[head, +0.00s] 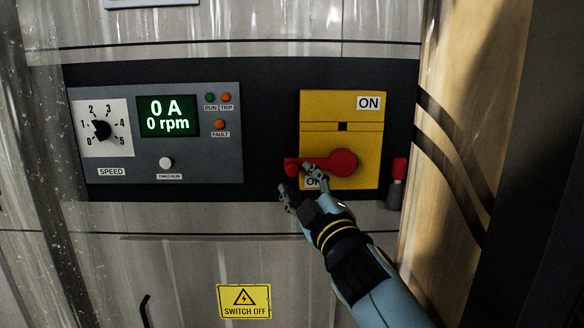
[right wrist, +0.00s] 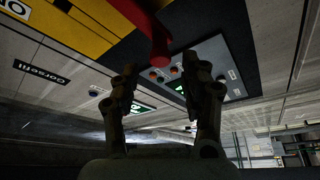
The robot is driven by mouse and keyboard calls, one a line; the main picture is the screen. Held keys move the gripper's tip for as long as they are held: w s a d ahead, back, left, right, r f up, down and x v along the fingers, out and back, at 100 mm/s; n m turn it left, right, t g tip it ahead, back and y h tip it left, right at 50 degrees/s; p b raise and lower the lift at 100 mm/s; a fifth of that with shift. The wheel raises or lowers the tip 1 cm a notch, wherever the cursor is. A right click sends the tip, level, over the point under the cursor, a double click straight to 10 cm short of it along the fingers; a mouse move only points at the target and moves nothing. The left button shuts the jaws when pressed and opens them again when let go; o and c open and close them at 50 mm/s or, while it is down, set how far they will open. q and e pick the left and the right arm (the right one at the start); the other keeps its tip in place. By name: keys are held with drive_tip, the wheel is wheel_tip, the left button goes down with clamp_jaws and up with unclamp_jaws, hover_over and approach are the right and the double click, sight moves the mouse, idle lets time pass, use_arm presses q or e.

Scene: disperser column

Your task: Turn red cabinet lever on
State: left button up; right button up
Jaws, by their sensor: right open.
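The red cabinet lever (head: 343,161) is mounted on a yellow plate (head: 355,112) with an ON label (head: 369,103) at its top right. Its handle points left, nearly level, from the round hub. A lower label, partly hidden by my fingers, shows an O. My right gripper (head: 303,184) is open, just below the handle's left end. In the right wrist view, the lever (right wrist: 152,38) reaches down to just beyond the gap between my open fingers (right wrist: 165,80). I cannot tell if they touch it. My left gripper is out of view.
A grey control panel (head: 225,158) with a speed knob (head: 101,130) and a lit display (head: 168,116) reading 0 A and 0 rpm is left of the plate. A red-tipped grey part (head: 398,180) is close on the right. A SWITCH OFF sign (head: 244,301) is below.

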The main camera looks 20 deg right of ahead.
sight(294, 173)
drive_tip(key=x, duration=0.5)
drive_tip(key=shift+w+b, duration=0.3)
drive_tip(key=shift+b, duration=0.05)
clamp_jaws()
